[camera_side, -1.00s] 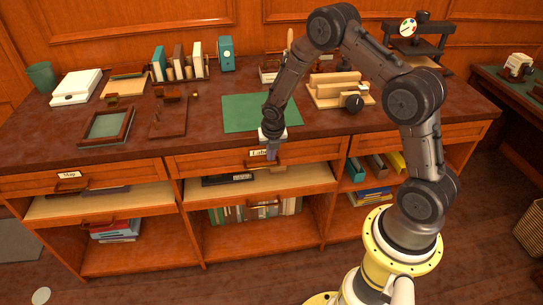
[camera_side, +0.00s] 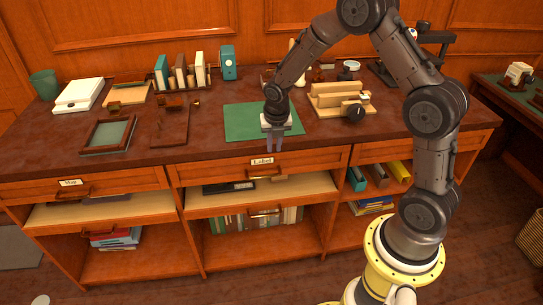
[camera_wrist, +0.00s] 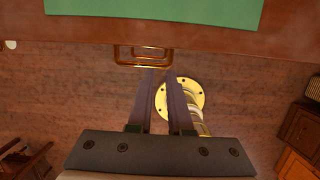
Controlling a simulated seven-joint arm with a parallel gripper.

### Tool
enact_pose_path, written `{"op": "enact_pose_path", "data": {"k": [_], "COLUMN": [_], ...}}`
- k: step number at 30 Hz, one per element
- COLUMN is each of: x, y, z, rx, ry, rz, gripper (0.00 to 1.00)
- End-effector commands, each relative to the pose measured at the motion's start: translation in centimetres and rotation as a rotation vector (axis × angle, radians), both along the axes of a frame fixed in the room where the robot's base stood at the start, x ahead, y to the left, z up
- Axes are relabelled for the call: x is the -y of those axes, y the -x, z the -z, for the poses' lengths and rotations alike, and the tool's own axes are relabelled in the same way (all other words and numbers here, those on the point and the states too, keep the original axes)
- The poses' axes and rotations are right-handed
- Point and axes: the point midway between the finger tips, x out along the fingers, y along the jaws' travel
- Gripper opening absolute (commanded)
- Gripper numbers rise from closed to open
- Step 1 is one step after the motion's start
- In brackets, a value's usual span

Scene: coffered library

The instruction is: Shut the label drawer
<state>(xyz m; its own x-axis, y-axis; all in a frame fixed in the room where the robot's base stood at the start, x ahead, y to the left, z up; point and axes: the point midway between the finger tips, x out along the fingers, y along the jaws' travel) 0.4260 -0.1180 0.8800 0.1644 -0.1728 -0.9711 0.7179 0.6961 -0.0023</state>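The label drawer (camera_side: 225,169) is the middle one in the top row of the desk, marked with a white "Label" card. Its front looks flush with the neighbouring drawer fronts, with no gap or drawer inside showing. Its handle (camera_side: 265,177) is clear of my gripper. My gripper (camera_side: 274,150) points down, above and apart from the handle, near the desk's front edge. In the wrist view, its fingers (camera_wrist: 163,80) are parallel with a narrow empty gap between them. Two brass handles (camera_wrist: 143,54) show beyond the fingertips, one nested in the other.
The desktop holds a green mat (camera_side: 240,121), a wooden block rack (camera_side: 338,97), a framed tray (camera_side: 108,134) and upright books (camera_side: 180,72). The map drawer (camera_side: 125,181) is to the left.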

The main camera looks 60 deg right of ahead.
Motion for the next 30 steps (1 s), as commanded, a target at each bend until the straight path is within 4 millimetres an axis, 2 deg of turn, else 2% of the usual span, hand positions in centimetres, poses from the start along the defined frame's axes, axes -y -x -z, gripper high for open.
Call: {"op": "enact_pose_path", "data": {"k": [1,4,6,9,14,17,19,24,27,30], "x": [0.1,1.1,2.1,2.6,2.1,0.6,-1.3,-8.0,-11.5,-13.5], "y": [0.5,2.0,3.4,5.1,5.9,5.0,3.8,1.4,1.5,2.3], "z": [-0.1,-0.2,0.2,1.3,2.8,3.5,4.1,6.6,8.6,10.0], "rx": [-0.020,-0.093,-0.174,-0.321,-0.529,-0.607,-0.629,-0.596,-0.575,-0.570], "ry": [0.003,0.044,0.098,0.214,0.494,0.723,0.893,1.226,1.310,1.339], "rz": [0.017,0.040,0.048,0.009,-0.130,-0.262,-0.368,-0.646,-0.781,-0.851], "gripper": [0.29,0.46,0.46,0.46,0.46,0.46,0.46,0.46,0.46,0.46]}}
